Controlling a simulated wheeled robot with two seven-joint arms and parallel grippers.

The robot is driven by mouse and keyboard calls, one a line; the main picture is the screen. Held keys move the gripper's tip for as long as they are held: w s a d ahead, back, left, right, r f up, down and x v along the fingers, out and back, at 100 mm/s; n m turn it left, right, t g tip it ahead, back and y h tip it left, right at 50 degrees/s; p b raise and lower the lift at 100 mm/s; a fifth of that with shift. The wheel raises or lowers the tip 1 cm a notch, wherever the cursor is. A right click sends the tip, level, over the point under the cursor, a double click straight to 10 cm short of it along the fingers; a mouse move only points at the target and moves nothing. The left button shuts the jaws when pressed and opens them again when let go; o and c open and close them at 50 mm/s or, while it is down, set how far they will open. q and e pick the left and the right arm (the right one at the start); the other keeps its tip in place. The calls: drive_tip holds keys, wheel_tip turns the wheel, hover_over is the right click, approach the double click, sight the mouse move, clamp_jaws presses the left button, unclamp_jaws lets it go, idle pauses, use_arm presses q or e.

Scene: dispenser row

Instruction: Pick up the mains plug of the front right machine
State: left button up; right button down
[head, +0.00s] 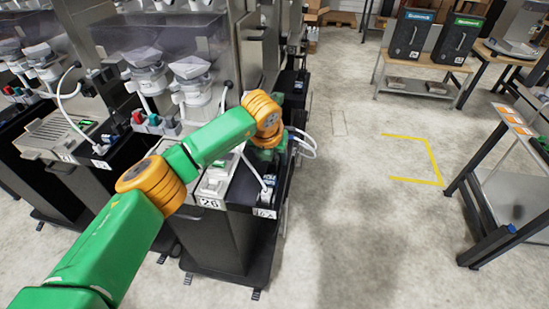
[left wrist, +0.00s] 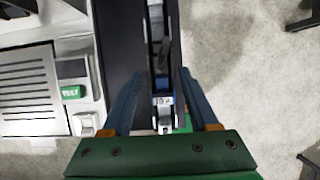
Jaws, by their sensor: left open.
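The front right machine (head: 222,232), labelled 26, stands at the lower middle of the head view. A white cable (head: 253,170) runs along its black side ledge to a small dark plug-like piece (head: 268,182), above a small white label. My left gripper (left wrist: 160,74) is open and points down over this narrow ledge. Its two blue fingers stand either side of a slim dark piece (left wrist: 164,52), apparently the mains plug, with a blue-and-white labelled part (left wrist: 163,101) below it. I cannot tell whether the fingers touch it. In the head view the wrist hides the fingers. My right gripper is out of view.
White cable loops (head: 305,145) hang right of the wrist. Another machine (head: 50,135) stands at the left. The floor to the right is open up to a metal-framed table (head: 510,205).

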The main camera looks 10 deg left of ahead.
sight(273, 162)
use_arm(q)
drive_tip(key=x, duration=0.3)
drive_tip(key=shift+f, duration=0.4)
drive_tip(key=shift+w+f, duration=0.2)
drive_tip(key=shift+w, duration=0.15)
drive_tip(key=shift+s+r, duration=0.15)
drive_tip(key=shift+s, duration=0.1)
clamp_jaws()
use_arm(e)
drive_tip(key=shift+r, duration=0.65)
